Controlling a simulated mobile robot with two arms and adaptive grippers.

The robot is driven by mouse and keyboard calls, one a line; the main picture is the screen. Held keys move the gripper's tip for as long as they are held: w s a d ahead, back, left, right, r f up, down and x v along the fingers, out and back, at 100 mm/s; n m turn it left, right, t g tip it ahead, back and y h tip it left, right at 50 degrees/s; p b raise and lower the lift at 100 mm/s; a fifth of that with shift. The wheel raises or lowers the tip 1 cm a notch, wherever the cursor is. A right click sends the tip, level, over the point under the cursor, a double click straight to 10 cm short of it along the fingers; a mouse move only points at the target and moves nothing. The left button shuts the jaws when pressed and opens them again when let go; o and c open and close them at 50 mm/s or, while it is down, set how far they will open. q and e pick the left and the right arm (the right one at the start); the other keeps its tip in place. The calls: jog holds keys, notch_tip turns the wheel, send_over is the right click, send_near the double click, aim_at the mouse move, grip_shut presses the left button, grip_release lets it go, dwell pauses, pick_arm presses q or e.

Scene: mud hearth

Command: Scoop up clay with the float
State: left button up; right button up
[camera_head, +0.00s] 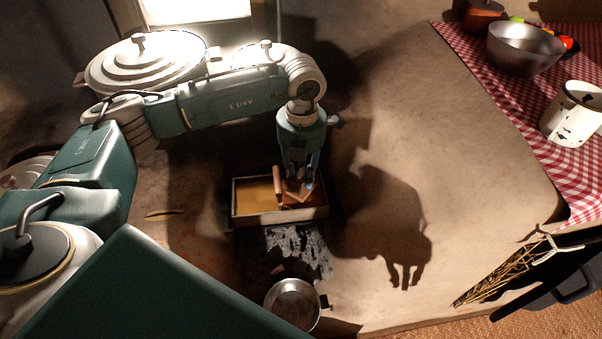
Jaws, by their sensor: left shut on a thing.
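A shallow wooden tray (262,218) sits on the mud hearth, with flat tan clay (253,194) showing in its left part. My left gripper (299,183) reaches down over the right part of the tray and is shut on the float. The float (300,193) is a small brown wooden piece, and it is tilted at the tray's right side. The gripper and its shadow partly hide the float, so I cannot tell whether it touches the clay or carries any.
A metal bowl (292,304) stands in front of the tray, near dark ash (297,243). Large lidded pots (145,66) stand behind. A checked cloth (505,108) at right bears a steel bowl (525,48) and an enamel mug (572,114). The hearth right of the tray is clear.

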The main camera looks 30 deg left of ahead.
aim_at(301, 169)
pick_arm(q)
jog(key=shift+f+b, duration=0.3)
jog(key=shift+f, duration=0.2)
pick_arm(e)
jog(key=shift+t, duration=0.8)
jog(key=shift+w+a+r, duration=0.15)
jog(key=shift+w+a, duration=0.05)
jog(key=shift+w, duration=0.45)
jog(key=shift+w+a+r, duration=0.15)
jog(key=shift+w, duration=0.5)
jog(key=shift+w+a+r, duration=0.15)
jog(key=shift+w+a, duration=0.05)
jog(key=shift+w, duration=0.45)
dwell(0.8)
